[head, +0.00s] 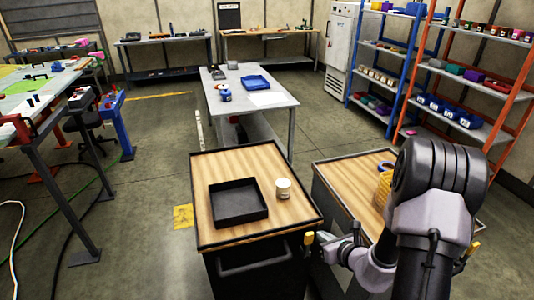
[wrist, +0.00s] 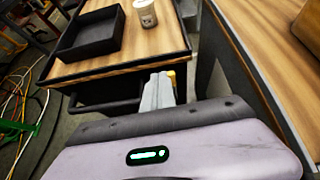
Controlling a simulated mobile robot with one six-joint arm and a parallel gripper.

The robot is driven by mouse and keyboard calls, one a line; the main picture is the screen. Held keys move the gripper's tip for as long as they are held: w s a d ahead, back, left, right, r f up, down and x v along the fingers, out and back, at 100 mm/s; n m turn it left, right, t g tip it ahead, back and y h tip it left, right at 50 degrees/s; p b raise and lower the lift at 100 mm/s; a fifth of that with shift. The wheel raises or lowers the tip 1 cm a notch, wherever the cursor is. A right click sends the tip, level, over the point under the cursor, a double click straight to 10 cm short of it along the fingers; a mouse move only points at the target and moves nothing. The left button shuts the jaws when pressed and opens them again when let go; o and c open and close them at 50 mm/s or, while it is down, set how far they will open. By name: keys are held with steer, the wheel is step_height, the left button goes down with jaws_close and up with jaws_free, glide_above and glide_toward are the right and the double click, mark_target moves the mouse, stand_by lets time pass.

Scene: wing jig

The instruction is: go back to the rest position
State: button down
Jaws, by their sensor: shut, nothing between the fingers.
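My gripper (head: 318,243) is low at the front of the scene, beside the right edge of the near wood-topped cart (head: 215,172). In the wrist view its grey fingers (wrist: 158,90) are together with nothing between them, and they point toward the cart's edge. My arm reaches in from the right of the head view, over the second cart, and hides part of that cart.
A black tray (head: 238,203) and a white cup (head: 283,189) stand on the near cart. A grey table (head: 270,102) stands behind.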

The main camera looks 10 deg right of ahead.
steer(key=w+a+r+n+y+b, duration=0.1)
steer(key=a+r+n+y, duration=0.4)
steer(key=a+r, duration=0.45)
steer(key=s+a+r+n+g+y+b, duration=0.1)
steer(key=s+a+r+n+g, duration=0.1)
steer(key=s+a+r+n, duration=0.35)
steer(key=s+a+r+n+g+y+b, duration=0.1)
steer(key=s+a+r+n+g+y, duration=0.15)
steer(key=a+n, duration=0.55)
steer(key=s+a+r+n+g+h+b, duration=0.1)
steer(key=s+a+n+g+h+b, duration=0.2)
steer(key=s+n, duration=0.75)
steer(key=s+d+r+n+t+h, duration=0.1)
steer(key=s+d+h, duration=0.3)
steer(key=s, duration=0.3)
steer(key=shift+d+n+t, duration=0.25)
steer(key=shift+n+t, duration=0.05)
steer(key=shift+t, duration=0.05)
steer(key=shift+r+h, duration=0.1)
steer(key=shift+h, duration=0.15)
